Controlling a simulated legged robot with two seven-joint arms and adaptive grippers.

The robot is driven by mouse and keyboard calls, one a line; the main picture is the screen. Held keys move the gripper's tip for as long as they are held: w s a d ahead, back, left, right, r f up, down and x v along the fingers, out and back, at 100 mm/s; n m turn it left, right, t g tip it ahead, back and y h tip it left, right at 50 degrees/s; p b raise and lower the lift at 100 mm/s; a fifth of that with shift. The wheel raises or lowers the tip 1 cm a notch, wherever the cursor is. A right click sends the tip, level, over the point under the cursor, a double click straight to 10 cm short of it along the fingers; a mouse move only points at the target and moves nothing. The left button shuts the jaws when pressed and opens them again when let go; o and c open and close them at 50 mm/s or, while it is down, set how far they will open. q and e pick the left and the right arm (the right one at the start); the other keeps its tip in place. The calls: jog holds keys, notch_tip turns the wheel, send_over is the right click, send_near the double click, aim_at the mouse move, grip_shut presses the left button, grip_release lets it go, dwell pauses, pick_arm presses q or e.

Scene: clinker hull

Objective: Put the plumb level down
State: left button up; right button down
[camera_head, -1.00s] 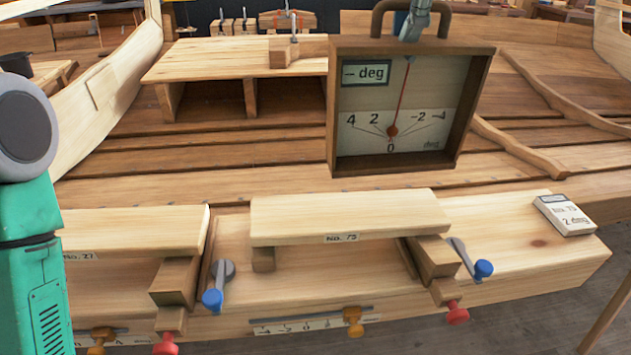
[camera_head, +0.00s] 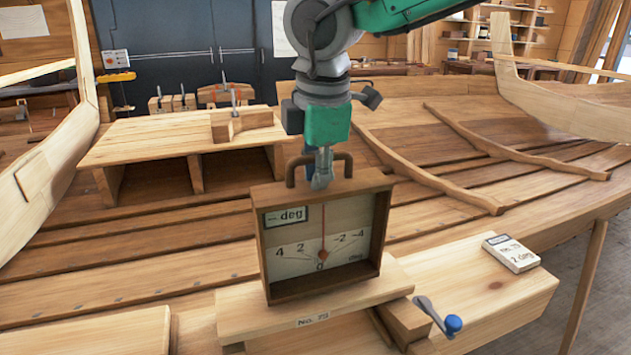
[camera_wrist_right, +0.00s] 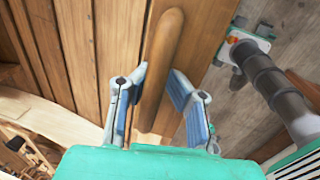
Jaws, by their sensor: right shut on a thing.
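The plumb level (camera_head: 295,250) is an open wooden box with a pale dial, a red needle near 0, a small "-- deg" display and a handle on top. It looks upright over the board marked No. 75 (camera_head: 245,317); I cannot tell whether its base touches the board. My right gripper (camera_head: 321,172) is shut on its handle from above. In the right wrist view the brown handle bar (camera_wrist_right: 165,50) runs between the two blue-padded fingers. My left gripper is not in view.
A white card reading 2 deg (camera_head: 512,252) lies right on the wooden beam (camera_head: 500,290). A blue-knobbed lever (camera_head: 453,323) sticks out beside the board. Another board (camera_head: 90,335) lies to the left. A raised wooden bench (camera_head: 150,138) with clamps stands behind, on the planked hull.

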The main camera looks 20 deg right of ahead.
jog(key=shift+a+f, duration=0.15)
jog(key=shift+f, duration=0.25)
jog(key=shift+d+f, duration=0.1)
jog(key=shift+d, duration=0.15)
jog(key=c, duration=1.6)
grip_release()
jog(key=shift+d, duration=0.2)
jog(key=shift+a, duration=0.1)
jog(key=shift+a+r, duration=0.1)
jog(key=shift+r, duration=0.15)
jog(key=r, duration=0.3)
jog(key=s+r, duration=0.1)
jog(key=r, duration=0.3)
jog(key=s+r, duration=0.1)
jog(key=r, duration=0.3)
jog(key=shift+s+r+b, duration=0.1)
jog(key=shift+r+b, duration=0.1)
jog(key=shift+b, duration=0.1)
